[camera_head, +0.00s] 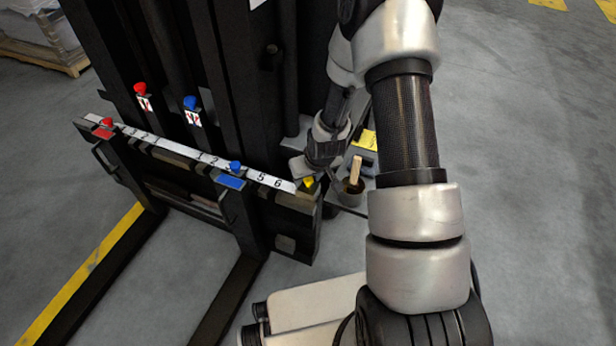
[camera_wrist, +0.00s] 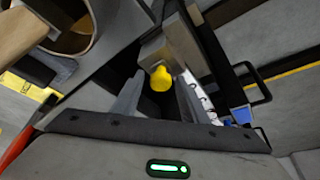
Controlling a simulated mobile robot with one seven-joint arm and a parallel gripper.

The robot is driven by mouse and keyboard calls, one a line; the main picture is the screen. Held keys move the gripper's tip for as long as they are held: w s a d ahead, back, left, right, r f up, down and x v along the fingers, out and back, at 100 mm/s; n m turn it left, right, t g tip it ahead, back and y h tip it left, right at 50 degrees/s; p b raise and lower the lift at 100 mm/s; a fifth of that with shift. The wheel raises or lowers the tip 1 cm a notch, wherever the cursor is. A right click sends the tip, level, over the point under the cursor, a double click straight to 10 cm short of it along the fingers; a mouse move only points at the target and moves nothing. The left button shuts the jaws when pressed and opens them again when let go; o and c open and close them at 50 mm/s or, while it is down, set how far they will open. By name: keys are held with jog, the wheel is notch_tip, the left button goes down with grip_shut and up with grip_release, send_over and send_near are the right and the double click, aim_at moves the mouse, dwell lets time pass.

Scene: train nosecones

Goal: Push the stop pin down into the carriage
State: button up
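The stop pin has a yellow knob (camera_head: 308,183) and sits at the right end of the black forklift carriage (camera_head: 292,222), just past the number 6 on the scale. In the wrist view the yellow knob (camera_wrist: 161,79) shows beside a grey-brown block, between my fingers in the picture. My gripper (camera_head: 304,172) is right at the knob in the head view. In the wrist view my gripper (camera_wrist: 160,95) has its two grey fingers spread apart. I cannot tell whether either finger touches the knob. The pin's shaft is hidden.
A blue-knobbed pin (camera_head: 235,167) and a red-knobbed pin (camera_head: 105,124) stand along the white number scale (camera_head: 170,145). A cup (camera_head: 351,195) with a wooden handle (camera_head: 356,168) stands just right of the carriage end. The forks (camera_head: 228,300) extend forward over grey floor.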

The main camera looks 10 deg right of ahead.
jog(key=shift+o, duration=0.3)
jog(key=shift+r, duration=0.15)
jog(key=p+v, duration=0.5)
jog(key=v, duration=1.2)
jog(key=shift+r, duration=0.2)
jog(key=s+r+m+h, duration=0.1)
jog(key=s+r, duration=0.4)
jog(key=r, duration=0.6)
jog(key=s+r+h, duration=0.1)
jog(key=s+r, duration=0.3)
jog(key=r, duration=0.7)
jog(key=s+a+r+m+t+y+p, duration=0.1)
jog(key=s+r+p, duration=0.1)
jog(key=s+r, duration=0.65)
notch_tip(320, 180, up, 20)
jog(key=s+p, duration=0.1)
jog(key=p, duration=2)
jog(key=shift+a+f, duration=0.1)
